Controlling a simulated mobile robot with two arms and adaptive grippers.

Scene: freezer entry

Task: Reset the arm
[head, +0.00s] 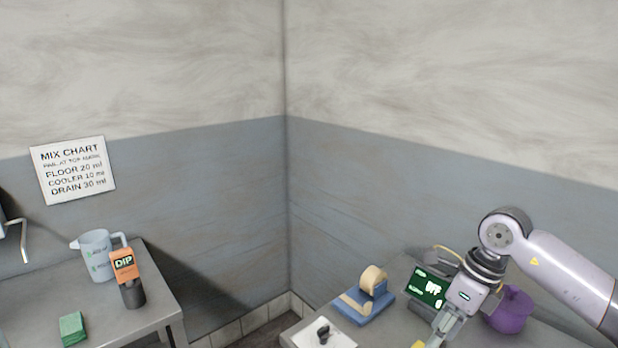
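My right arm reaches in from the right edge, bent at a pale joint, with its wrist pointing down over the right-hand table (398,269). My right gripper (438,338) hangs low over this table, near the bottom edge of the head view. Its fingertips are small and partly cut off, so I cannot tell whether they are open or shut, or whether they touch anything. My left arm and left gripper are not in view.
The left table (160,293) bears a jug (97,257), an orange-labelled DIP holder (124,266) and a green pad (73,329).

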